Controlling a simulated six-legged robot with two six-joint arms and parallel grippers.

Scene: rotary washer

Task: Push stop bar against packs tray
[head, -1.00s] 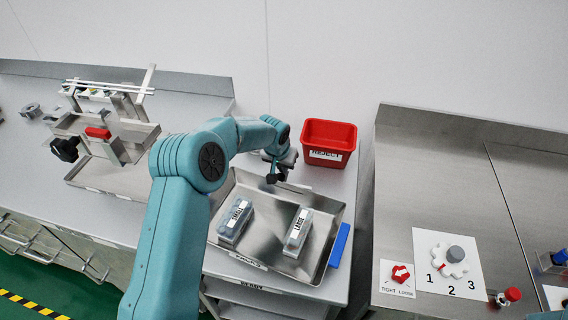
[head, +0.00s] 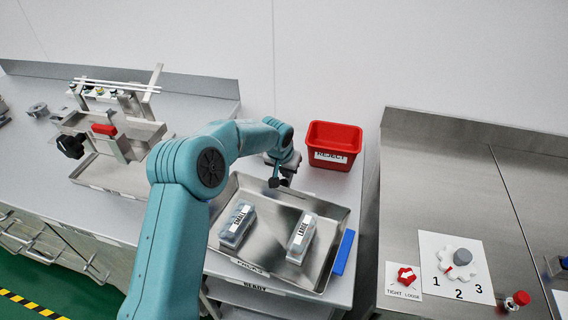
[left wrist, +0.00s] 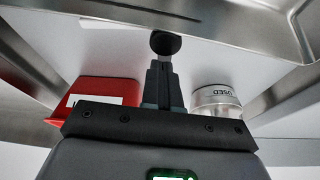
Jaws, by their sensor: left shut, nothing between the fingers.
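A blue bar (head: 343,252), which I take as the stop bar, lies along the right side of the packs tray (head: 262,183). Any gap between them is too small to tell. My left gripper (head: 275,183) is shut and empty near the tray's back edge, away from the blue bar. In the left wrist view its closed fingers (left wrist: 162,70) point at a dark round knob (left wrist: 165,43); contact is unclear. My right gripper is out of view.
A red reject bin (head: 333,146) stands behind the tray. A metal fixture with a red block (head: 104,130) is at left. A separate bench with a dial (head: 462,257) is at right, across a gap.

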